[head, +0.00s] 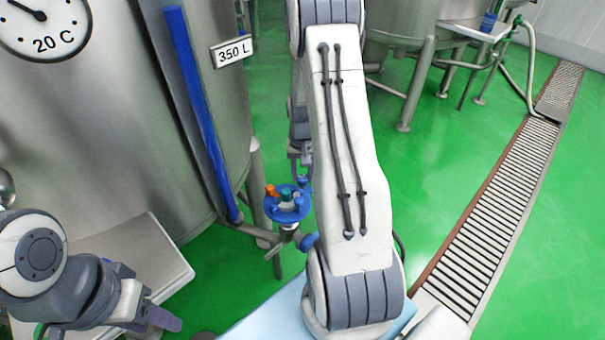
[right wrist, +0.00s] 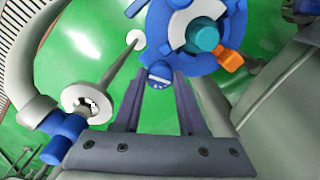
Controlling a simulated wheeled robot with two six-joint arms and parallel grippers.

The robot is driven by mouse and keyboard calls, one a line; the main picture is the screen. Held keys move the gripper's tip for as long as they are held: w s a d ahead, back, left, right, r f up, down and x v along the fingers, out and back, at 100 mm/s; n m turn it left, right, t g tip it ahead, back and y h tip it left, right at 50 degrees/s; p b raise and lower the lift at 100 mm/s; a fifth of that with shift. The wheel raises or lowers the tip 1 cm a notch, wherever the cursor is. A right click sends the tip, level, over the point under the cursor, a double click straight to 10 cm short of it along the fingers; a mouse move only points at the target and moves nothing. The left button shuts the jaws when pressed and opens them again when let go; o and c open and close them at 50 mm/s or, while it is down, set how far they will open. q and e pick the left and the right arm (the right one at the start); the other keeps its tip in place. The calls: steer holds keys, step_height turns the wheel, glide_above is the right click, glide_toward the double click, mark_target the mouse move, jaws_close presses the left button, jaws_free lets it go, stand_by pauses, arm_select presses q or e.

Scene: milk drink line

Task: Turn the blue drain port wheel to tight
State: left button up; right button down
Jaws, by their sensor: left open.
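The blue drain port wheel (head: 287,212) sits on a metal pipe fitting low beside the big tank. It has a teal hub (head: 286,196) and an orange pointer (head: 271,190). In the right wrist view the wheel (right wrist: 160,28) fills the top, with a pale arc around the teal hub (right wrist: 203,39). My right gripper (right wrist: 160,82) has its fingertips on either side of a blue rim knob with a white mark; contact is hard to see. In the head view this gripper (head: 301,170) is at the wheel's far edge. My left gripper (head: 165,320) is open and empty at lower left.
The tank (head: 90,110) with a dial and a 350 L plate (head: 231,51) stands left. A pale ledge (head: 150,258) is near my left arm. A floor drain grate (head: 490,220) runs along the right.

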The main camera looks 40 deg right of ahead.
steer(key=shift+m, duration=0.3)
steer(key=m+p, duration=0.2)
steer(key=m, duration=0.1)
steer(key=shift+r+m+p, duration=0.15)
steer(key=shift+m+p, duration=0.15)
steer(key=m+p, duration=0.1)
steer(key=m, duration=0.2)
steer(key=shift+m, duration=0.3)
steer(key=m+p, duration=0.1)
steer(key=m, duration=0.2)
steer(key=shift+m+p, duration=0.3)
steer(key=shift+p, duration=0.1)
steer(key=m+p, duration=0.1)
steer(key=m, duration=0.5)
steer(key=shift+p, duration=0.4)
steer(key=m+p, duration=0.1)
steer(key=m, duration=0.5)
steer(key=shift+m, duration=0.4)
steer(key=shift+c, duration=2.3)
jaws_free()
